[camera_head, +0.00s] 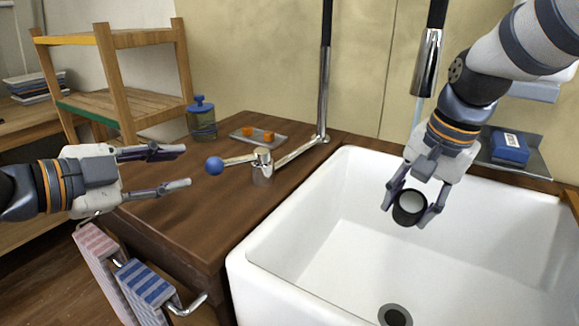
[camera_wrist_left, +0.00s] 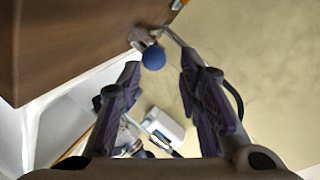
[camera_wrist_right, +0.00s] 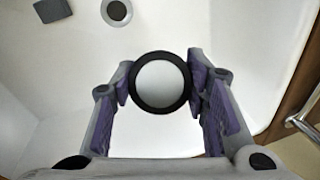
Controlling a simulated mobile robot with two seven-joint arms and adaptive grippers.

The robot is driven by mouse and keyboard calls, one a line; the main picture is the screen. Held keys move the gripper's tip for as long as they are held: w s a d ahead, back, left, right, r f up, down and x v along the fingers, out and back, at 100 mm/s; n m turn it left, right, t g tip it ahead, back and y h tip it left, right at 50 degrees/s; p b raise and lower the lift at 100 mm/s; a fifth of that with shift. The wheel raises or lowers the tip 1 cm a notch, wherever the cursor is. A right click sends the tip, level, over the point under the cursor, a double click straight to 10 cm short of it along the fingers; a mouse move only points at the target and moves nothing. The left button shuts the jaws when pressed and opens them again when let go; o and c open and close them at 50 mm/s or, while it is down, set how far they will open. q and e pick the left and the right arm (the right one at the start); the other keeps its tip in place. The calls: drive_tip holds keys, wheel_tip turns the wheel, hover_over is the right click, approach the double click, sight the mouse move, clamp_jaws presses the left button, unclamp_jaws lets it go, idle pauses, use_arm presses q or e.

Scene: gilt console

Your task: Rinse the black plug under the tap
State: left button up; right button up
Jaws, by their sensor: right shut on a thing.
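The black plug (camera_head: 409,208), a short dark round piece with a pale grey face, is between the fingers of my right gripper (camera_head: 406,214), which is shut on it above the sink basin. The right wrist view shows its black rim and grey face (camera_wrist_right: 162,83). The tap spout (camera_head: 427,62) hangs behind my right arm, with a thin pale blue stream (camera_head: 417,112) below it. Where the stream lands is hidden by my gripper. My left gripper (camera_head: 188,166) is open and empty, pointing at the blue ball (camera_head: 214,166) on the tap lever, with a small gap.
The white sink (camera_head: 300,235) has a dark drain (camera_head: 395,315). A small dish with orange pieces (camera_head: 258,134) and a blue bottle (camera_head: 201,120) stand on the wooden counter (camera_head: 225,215). A blue box (camera_head: 510,147) sits behind my right gripper. Striped towels (camera_head: 145,287) hang below.

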use_arm(q)
drive_tip(key=w+y, duration=0.1)
drive_tip(key=w, duration=0.1)
drive_tip(key=w+a+n+y, duration=0.1)
drive_tip(key=w, duration=0.2)
drive_tip(key=w+a+y, duration=0.1)
drive_tip(key=w, duration=0.1)
drive_tip(key=shift+w+a+r+n+y, duration=0.1)
drive_tip(key=shift+w+n+y, duration=0.05)
drive_tip(key=shift+n+y, duration=0.2)
drive_tip(key=w+a+r+n+y, duration=0.1)
drive_tip(key=w+r+n+y, duration=0.1)
drive_tip(key=w+n+y, duration=0.15)
drive_tip(key=n+g+h, duration=0.1)
drive_tip(key=n+g, duration=0.2)
drive_tip(key=g, duration=0.5)
approach(239, 159)
drive_tip(key=x, duration=0.2)
drive_tip(key=a+x, duration=0.1)
drive_tip(key=x, duration=0.5)
drive_tip(key=shift+s+a+f, duration=0.15)
drive_tip(key=shift+s+f, duration=0.05)
drive_tip(key=shift+f, duration=0.05)
